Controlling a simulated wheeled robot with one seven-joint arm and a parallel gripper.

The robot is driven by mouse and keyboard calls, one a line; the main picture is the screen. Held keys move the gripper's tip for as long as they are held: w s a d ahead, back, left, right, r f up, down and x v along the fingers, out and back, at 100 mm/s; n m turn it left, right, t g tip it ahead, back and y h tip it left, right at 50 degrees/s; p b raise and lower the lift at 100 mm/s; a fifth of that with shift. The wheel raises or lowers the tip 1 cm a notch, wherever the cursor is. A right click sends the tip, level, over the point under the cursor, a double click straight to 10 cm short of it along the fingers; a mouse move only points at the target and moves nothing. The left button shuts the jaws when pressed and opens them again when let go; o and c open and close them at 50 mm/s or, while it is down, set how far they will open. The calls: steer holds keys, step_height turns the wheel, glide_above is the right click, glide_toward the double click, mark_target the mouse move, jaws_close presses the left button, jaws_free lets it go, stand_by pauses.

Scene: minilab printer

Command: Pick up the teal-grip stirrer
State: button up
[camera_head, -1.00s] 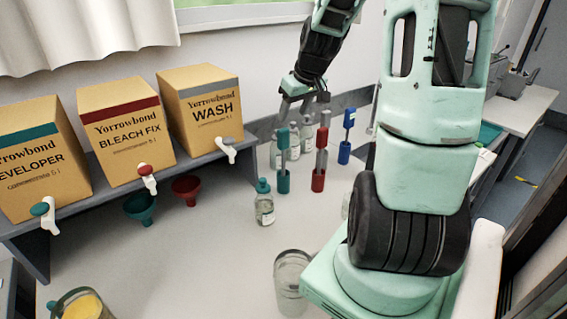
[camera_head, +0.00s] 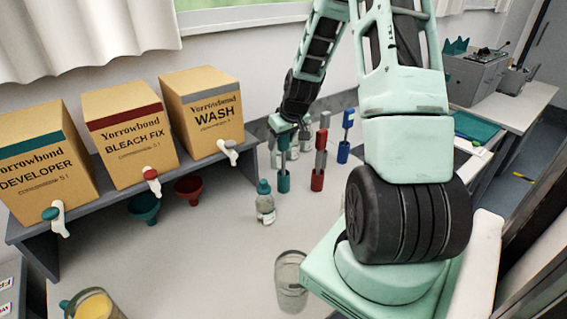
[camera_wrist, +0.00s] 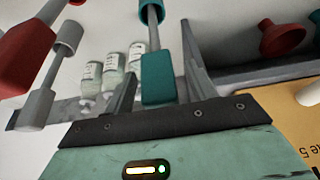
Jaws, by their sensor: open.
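The teal-grip stirrer stands upright in a teal holder (camera_head: 283,184) on the bench, left of the red one. In the wrist view its teal grip (camera_wrist: 158,80) lies between my two fingers, with its grey shaft (camera_wrist: 151,35) running to the holder. My gripper (camera_head: 283,136) is open over the stirrer's top and hides most of the grip in the head view; its fingers also show in the wrist view (camera_wrist: 158,52). A gap shows between each finger and the grip.
A red stirrer (camera_head: 320,150) stands close on the right, a blue one (camera_head: 344,148) further back. Clear bottles (camera_head: 305,138) stand behind. A teal-capped bottle (camera_head: 265,205) and a glass beaker (camera_head: 290,275) stand in front. The Wash box (camera_head: 208,110) is on the left shelf.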

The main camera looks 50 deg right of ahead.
steer(key=shift+f, duration=0.1)
jaws_close()
